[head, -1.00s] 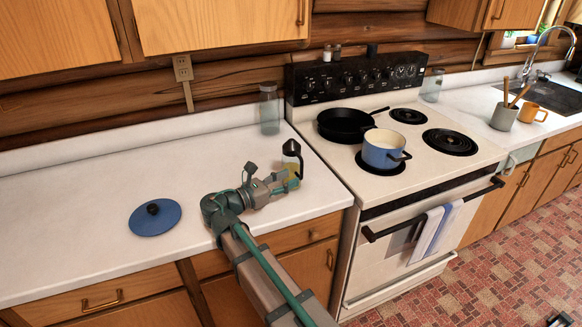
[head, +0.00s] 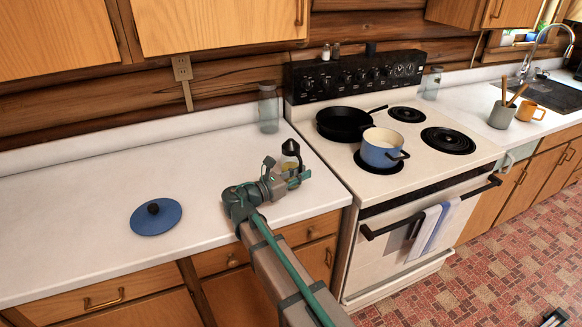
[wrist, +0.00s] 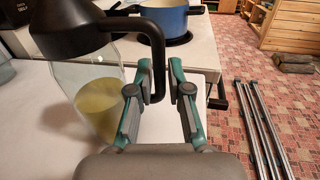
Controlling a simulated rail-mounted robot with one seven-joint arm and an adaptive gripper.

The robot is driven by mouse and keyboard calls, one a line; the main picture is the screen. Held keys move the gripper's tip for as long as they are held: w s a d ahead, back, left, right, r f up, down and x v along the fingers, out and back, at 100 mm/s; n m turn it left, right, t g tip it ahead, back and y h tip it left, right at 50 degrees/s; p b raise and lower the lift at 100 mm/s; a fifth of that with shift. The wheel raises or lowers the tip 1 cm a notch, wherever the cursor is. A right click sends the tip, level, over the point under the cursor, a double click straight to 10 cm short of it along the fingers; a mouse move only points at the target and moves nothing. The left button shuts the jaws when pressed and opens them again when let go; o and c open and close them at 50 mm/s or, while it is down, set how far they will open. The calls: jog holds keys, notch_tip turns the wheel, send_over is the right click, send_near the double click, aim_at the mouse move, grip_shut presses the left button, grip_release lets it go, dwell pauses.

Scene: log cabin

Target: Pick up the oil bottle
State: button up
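The oil bottle (head: 290,161) stands on the white counter just left of the stove, a clear glass body with yellow oil low inside and a black top. In the wrist view the bottle (wrist: 95,100) fills the left side, and its black handle (wrist: 158,60) curves down between my fingers. My gripper (head: 301,177) is at the near side of the bottle in the head view and partly covers its base. In the wrist view my gripper (wrist: 160,75) is open, its fingers apart on either side of the handle, with a gap showing at the right finger.
The stove (head: 430,160) holds a black pan (head: 345,124) and a blue pot (head: 381,153). A glass jar (head: 268,108) stands at the counter's back. A blue lid (head: 156,217) lies to the left, with free counter around it.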

grip_shut()
jog(key=shift+r, duration=0.1)
jog(key=shift+r, duration=0.4)
notch_tip(320, 180, up, 2)
jog(key=s+d+r+b, duration=0.1)
jog(key=s+d+r, duration=0.1)
jog(key=s+r, duration=0.3)
jog(key=s+d+r+b, duration=0.1)
jog(key=s+d+r, duration=0.2)
jog(key=s+r, duration=0.2)
jog(key=shift+s+d, duration=0.35)
jog(key=shift+s, duration=1.05)
jog(key=shift+r, duration=0.1)
